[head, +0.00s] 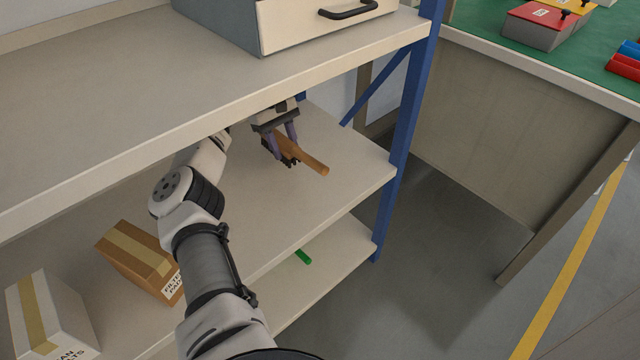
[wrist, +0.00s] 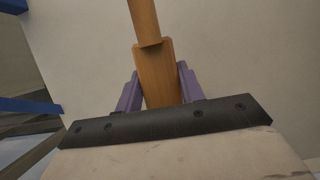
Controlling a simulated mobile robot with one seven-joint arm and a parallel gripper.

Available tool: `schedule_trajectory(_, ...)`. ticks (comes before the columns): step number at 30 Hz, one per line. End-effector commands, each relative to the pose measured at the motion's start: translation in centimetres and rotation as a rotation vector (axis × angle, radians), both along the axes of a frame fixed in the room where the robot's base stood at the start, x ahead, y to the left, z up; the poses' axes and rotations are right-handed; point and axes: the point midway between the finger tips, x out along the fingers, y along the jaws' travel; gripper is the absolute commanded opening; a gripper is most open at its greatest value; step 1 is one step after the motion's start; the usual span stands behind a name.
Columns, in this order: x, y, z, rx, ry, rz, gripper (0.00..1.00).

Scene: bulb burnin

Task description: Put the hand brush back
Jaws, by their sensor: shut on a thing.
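The hand brush (head: 312,164) has a brown wooden handle and body with dark bristles. My gripper (head: 279,146) is shut on it, its purple fingers on either side of the wooden body. In the head view the brush is over the middle shelf (head: 345,150), handle pointing to the lower right, bristles downward. I cannot tell whether the bristles touch the shelf. In the wrist view the brush (wrist: 155,72) lies between the purple fingers (wrist: 158,88), its handle running up out of the picture.
The upper shelf (head: 180,100) hangs above my gripper, with a drawer cabinet (head: 320,25) on it. A blue post (head: 405,130) stands to the right. The middle shelf around the brush is clear.

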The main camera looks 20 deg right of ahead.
Motion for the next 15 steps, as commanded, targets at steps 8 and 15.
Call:
schedule_trajectory(8,-4.4,-1.5,-0.1,-0.001,-0.002,-0.004,0.17)
schedule_trajectory(15,-9.1,-3.2,-0.1,-0.001,-0.002,-0.004,0.17)
